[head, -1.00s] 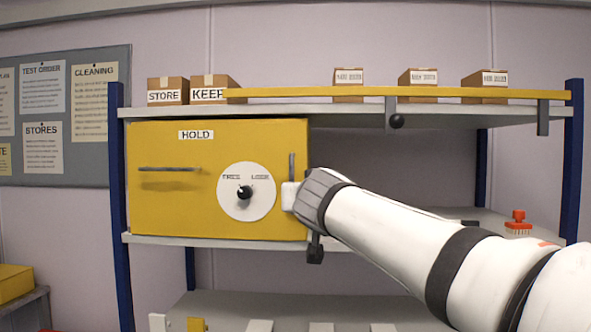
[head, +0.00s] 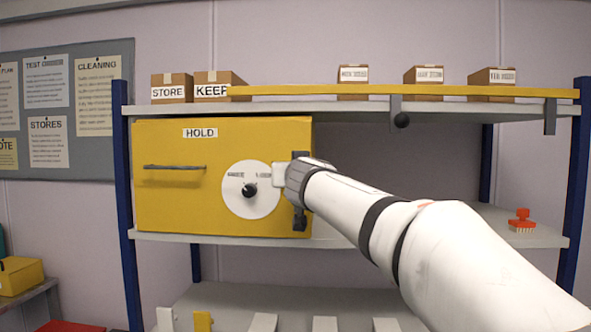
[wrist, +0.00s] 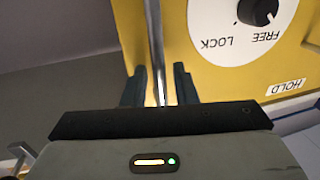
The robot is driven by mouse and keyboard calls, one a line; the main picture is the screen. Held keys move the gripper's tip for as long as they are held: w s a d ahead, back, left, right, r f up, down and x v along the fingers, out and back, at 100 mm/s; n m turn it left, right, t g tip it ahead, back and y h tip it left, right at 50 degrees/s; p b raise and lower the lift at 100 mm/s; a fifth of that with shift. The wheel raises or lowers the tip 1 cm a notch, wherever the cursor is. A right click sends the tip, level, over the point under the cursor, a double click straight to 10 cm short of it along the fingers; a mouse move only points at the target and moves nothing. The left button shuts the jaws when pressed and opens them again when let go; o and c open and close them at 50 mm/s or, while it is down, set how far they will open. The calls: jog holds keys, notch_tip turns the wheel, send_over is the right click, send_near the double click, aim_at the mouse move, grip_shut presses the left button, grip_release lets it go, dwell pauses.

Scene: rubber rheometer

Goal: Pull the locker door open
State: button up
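The yellow locker door (head: 165,212), marked HOLD, looks shut flush in its place on the shelf rack. It carries a white dial (head: 238,207) with a black knob (head: 250,190). In the wrist view the dial (wrist: 222,42) reads FREE and LOCK upside down. A slim metal bar handle (wrist: 154,35) stands near the door's edge. My gripper (wrist: 159,85) is at this handle, its two dark fingers on either side of the bar with a gap showing.
A dark horizontal bar (head: 175,168) is on the door's left part. A red brush-like item (head: 522,219) sits on the shelf at right.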

jog(key=shift+c, duration=0.5)
grip_shut()
jog(key=shift+s+d+f, duration=0.1)
